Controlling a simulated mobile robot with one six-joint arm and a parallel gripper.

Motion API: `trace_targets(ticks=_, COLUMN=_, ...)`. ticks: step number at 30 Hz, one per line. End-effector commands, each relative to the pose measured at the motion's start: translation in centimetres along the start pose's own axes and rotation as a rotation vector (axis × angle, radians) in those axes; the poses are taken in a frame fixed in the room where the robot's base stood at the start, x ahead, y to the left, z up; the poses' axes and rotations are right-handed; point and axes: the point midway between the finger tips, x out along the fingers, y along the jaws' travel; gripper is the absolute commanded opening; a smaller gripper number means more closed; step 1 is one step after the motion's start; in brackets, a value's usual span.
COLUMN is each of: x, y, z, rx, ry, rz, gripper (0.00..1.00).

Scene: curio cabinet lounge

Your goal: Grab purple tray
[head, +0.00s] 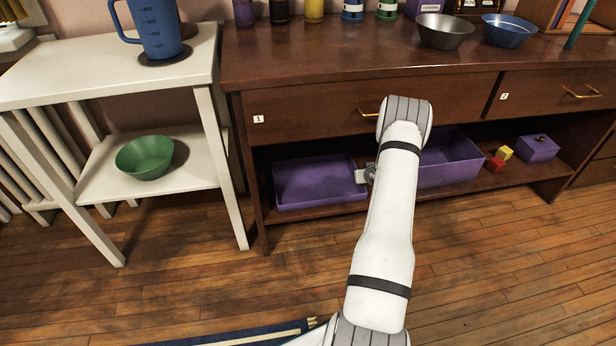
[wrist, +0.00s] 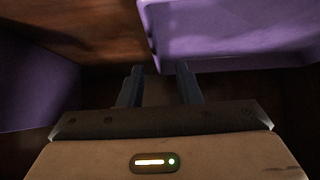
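A shallow purple tray (head: 315,182) lies on the low shelf under the cabinet's left drawer. A deeper purple bin (head: 452,160) stands to its right, partly hidden by my arm. My gripper (head: 362,176) is at the tray's right end, mostly hidden behind my arm. In the wrist view its two fingers are apart with nothing between them. A lighter purple container (wrist: 235,32) lies ahead and to the right there, its lower edge close to the right fingertip. A darker purple wall (wrist: 35,85) is at the left. I cannot tell which of these is the tray.
The drawer front (head: 310,110) and its handle hang just above the shelf. Small red and yellow blocks (head: 498,160) and a purple box (head: 537,148) sit farther right on the shelf. A white side table (head: 95,75) with a green bowl (head: 146,157) stands at left.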

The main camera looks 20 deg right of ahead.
Motion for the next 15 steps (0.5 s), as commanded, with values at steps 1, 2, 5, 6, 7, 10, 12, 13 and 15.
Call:
trace_targets(ticks=1, x=0.3, y=0.1, z=0.2, rx=0.001, ry=0.0, rz=0.0, gripper=0.31)
trace_targets(ticks=2, x=0.6, y=0.1, z=0.3, rx=0.002, ry=0.0, rz=0.0, gripper=0.31)
trace_targets(ticks=5, x=1.7, y=0.0, z=0.4, rx=-0.002, ry=-0.001, rz=-0.002, gripper=0.31)
trace_targets(ticks=6, x=2.2, y=0.0, z=0.3, rx=-0.002, ry=-0.001, rz=-0.003, gripper=0.31)
trace_targets(ticks=7, x=2.6, y=-0.1, z=0.2, rx=-0.003, ry=0.0, rz=-0.003, gripper=0.31)
trace_targets(ticks=10, x=3.8, y=-0.1, z=0.2, rx=-0.005, ry=0.0, rz=-0.006, gripper=0.31)
trace_targets(ticks=12, x=4.9, y=0.0, z=0.2, rx=-0.008, ry=0.001, rz=-0.006, gripper=0.31)
trace_targets(ticks=13, x=5.4, y=0.1, z=0.2, rx=-0.007, ry=0.001, rz=-0.007, gripper=0.31)
trace_targets(ticks=15, x=6.5, y=0.2, z=0.1, rx=-0.009, ry=0.0, rz=-0.008, gripper=0.31)
